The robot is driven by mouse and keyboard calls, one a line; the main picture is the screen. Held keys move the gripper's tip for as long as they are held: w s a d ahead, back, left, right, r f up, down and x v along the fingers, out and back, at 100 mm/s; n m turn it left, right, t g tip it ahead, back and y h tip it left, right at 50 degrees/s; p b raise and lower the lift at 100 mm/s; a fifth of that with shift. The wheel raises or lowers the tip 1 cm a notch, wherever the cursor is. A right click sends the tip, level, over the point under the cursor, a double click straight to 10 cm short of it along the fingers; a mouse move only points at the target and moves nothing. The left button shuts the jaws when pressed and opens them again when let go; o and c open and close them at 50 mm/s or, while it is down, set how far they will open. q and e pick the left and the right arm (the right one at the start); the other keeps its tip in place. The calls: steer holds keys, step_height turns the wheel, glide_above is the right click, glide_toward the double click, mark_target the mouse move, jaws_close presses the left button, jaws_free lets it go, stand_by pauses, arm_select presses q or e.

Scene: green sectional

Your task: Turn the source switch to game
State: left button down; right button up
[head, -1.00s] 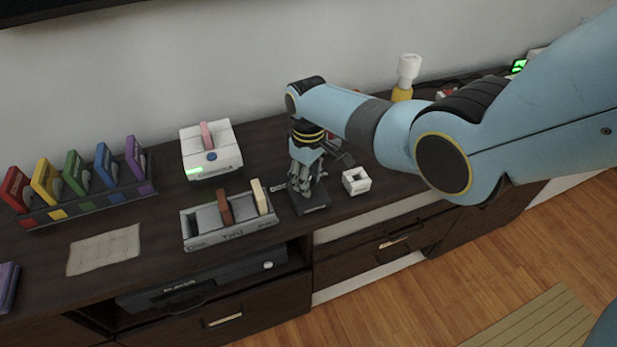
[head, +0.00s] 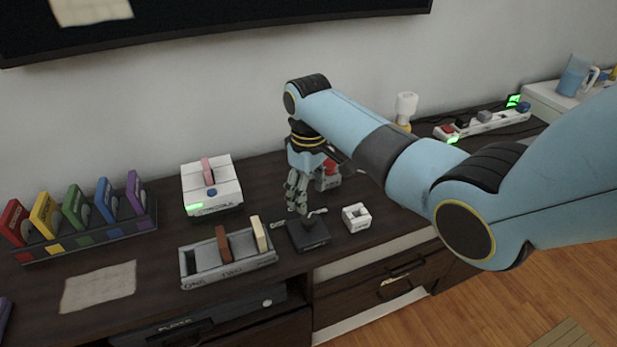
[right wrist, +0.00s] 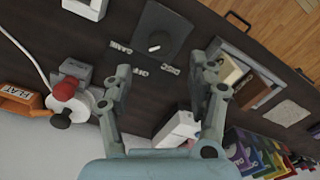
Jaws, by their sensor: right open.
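The source switch (head: 310,237) is a flat black box on the dark cabinet top. In the right wrist view its round dark knob (right wrist: 157,40) has a pale mark, and GAME, OFF and DISC are printed around it. I cannot tell for sure which word the mark points to. My right gripper (head: 297,204) is above the back of the switch, pointing down. My left gripper is not in view.
A grey tray (head: 187,265) with upright cartridges is left of the switch, and a small white block (head: 356,218) is right. A white console (head: 212,187) and a rack of coloured cartridges (head: 90,237) are farther left. A red-topped object (right wrist: 66,88) stands near the gripper.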

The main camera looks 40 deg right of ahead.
step_height(320, 180, up, 4)
steer(key=shift+r, duration=0.1)
stand_by(0.5)
steer(key=s+f+m+b, duration=0.2)
steer(key=s+f+b, duration=1.1)
steer(key=s+f, duration=3.4)
steer(key=shift+s+f+m+t+h, duration=0.25)
steer(key=shift+f+m+t+h, duration=0.15)
steer(key=shift+f, duration=0.45)
steer(key=shift+d, duration=0.1)
